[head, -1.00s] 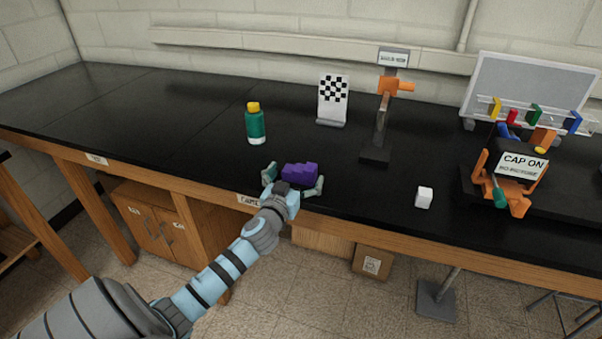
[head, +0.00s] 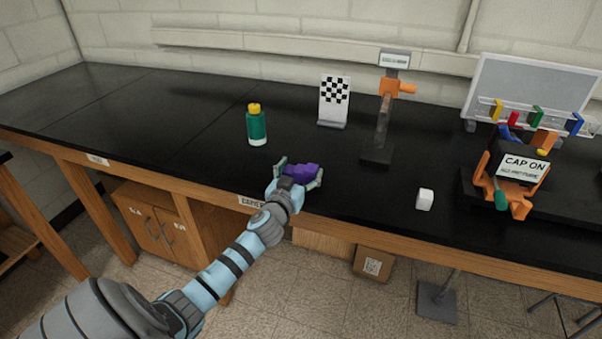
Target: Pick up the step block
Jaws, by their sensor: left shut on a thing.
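The step block is a small purple stepped piece (head: 301,171) near the front edge of the black bench, in the middle of the head view. My left gripper (head: 301,170) reaches it from the front, with one finger at each side of the block. The gripper is shut on the block and hides its near lower part. I cannot tell whether the block still touches the bench top. My right gripper is not in view.
A green bottle with a yellow cap (head: 256,125) stands behind and left. A checkered board (head: 333,101) and an orange-clamped stand (head: 382,115) are behind. The bench's left is clear.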

